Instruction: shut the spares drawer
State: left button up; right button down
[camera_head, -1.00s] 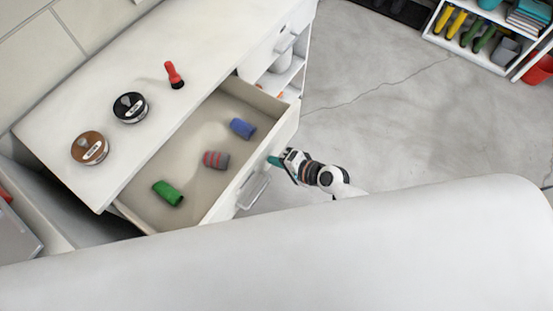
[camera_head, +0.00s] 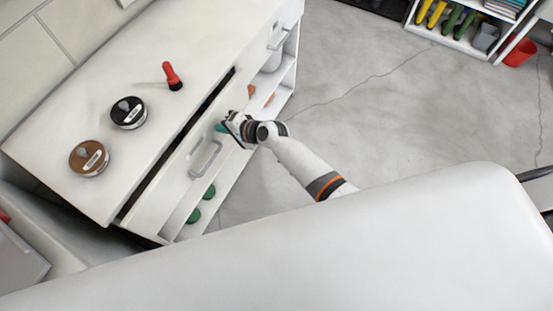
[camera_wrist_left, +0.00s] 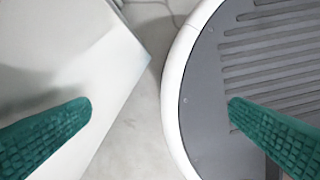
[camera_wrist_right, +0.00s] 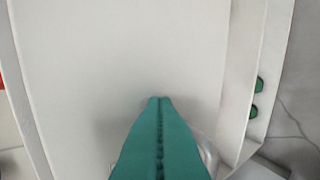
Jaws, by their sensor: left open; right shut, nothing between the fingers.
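The spares drawer (camera_head: 182,179) is a white drawer with a metal bar handle (camera_head: 206,159) on its front. In the head view it stands almost shut, with a narrow dark gap along its top edge, and its contents are hidden. My right gripper (camera_head: 221,128) is shut and empty, its teal fingertips at the drawer front beyond the handle. In the right wrist view its closed fingers (camera_wrist_right: 160,102) point at a white surface; contact is hard to tell. My left gripper (camera_wrist_left: 160,104) shows only in the left wrist view, open and empty, with its fingers wide apart.
On the cabinet top (camera_head: 150,60) stand a red-and-black item (camera_head: 172,76), a black-topped tin (camera_head: 128,113) and a brown-topped tin (camera_head: 89,158). Green items (camera_head: 193,215) sit on an open shelf below the drawer.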

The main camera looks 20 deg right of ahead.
aim_at(216, 123)
jog(key=w+a+b, duration=0.1)
jog(key=w+a, duration=0.1)
jog(key=w, duration=0.1)
jog(key=shift+a, duration=0.15)
jog(key=shift+w+a, duration=0.35)
jog(key=shift+a, duration=0.05)
pick_arm(q)
jog(key=shift+w+d+f, duration=0.15)
jog(key=shift+d+f, duration=0.7)
jog(key=shift+d, duration=0.1)
pick_arm(e)
jog(key=shift+r, duration=0.15)
pick_arm(q)
jog(key=shift+a, duration=0.15)
pick_arm(e)
jog(key=shift+r, duration=0.1)
pick_arm(q)
jog(key=shift+r, duration=0.1)
